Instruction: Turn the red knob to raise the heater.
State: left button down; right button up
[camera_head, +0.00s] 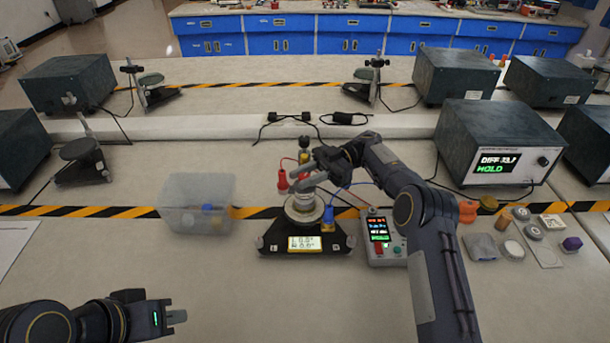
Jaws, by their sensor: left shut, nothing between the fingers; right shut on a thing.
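A small control box (390,255) with a lit screen stands right of the scale (330,240). A small red spot (397,250) shows on its face; I cannot tell whether it is the red knob. A silver cylinder (303,203) stands upright on the scale's round plate. My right gripper (303,183) is shut at the cylinder's top, apparently on it; the fingers partly hide it. My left gripper (177,316) is shut and empty at the lower left.
A clear bin (197,203) stands left of the scale. Several small parts and pads (482,246) lie at the right. A large grey instrument (497,143) with a lit display stands behind them. The front middle of the table is clear.

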aim_at(305, 177)
jog(key=shift+f, duration=0.1)
jog(key=o, duration=0.7)
jog(key=shift+c, duration=0.2)
jog(key=shift+r, duration=0.2)
jog(key=shift+r, duration=0.3)
jog(key=r, duration=0.2)
jog(key=shift+s+r, duration=0.2)
jog(key=shift+r, duration=0.15)
jog(key=s+r+b, duration=0.3)
jog(key=s+r, duration=0.6)
jog(key=s, duration=0.4)
jog(key=shift+s+r, duration=0.2)
jog(key=shift+s, duration=0.15)
